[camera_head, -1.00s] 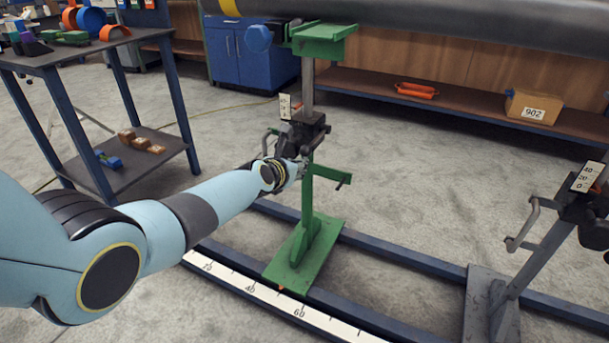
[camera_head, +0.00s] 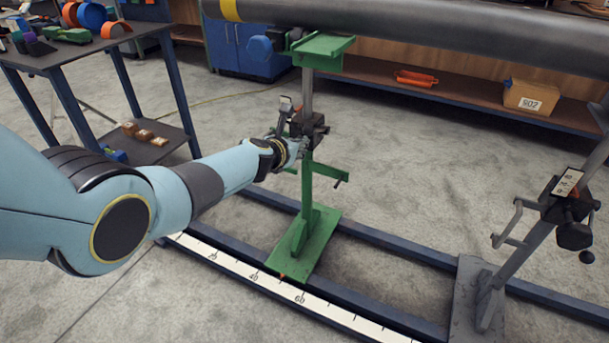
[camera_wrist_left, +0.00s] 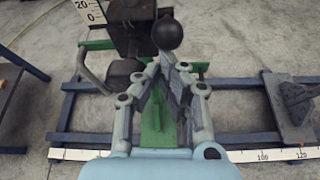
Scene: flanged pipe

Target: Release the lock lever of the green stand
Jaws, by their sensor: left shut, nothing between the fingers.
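The green stand (camera_head: 306,235) stands on the floor rails, with a green saddle (camera_head: 322,46) under the long pipe. Its dark clamp block (camera_head: 318,126) sits partway up the post. In the left wrist view, a black ball knob (camera_wrist_left: 167,33), apparently the lock lever's end, is just beyond my left gripper's fingertips (camera_wrist_left: 168,68). Whether they touch it I cannot tell. The lever's arm is mostly hidden. In the head view, my left gripper (camera_head: 302,146) is beside the clamp block, shut and empty. My right gripper is not in view.
The grey pipe (camera_head: 420,30) runs across the top. A crank handle (camera_wrist_left: 90,70) is left of the clamp. A second, grey stand (camera_head: 487,290) is at the right. Blue rails (camera_head: 395,250) and a white scale strip (camera_head: 240,272) lie low. A tool table (camera_head: 60,55) stands at left.

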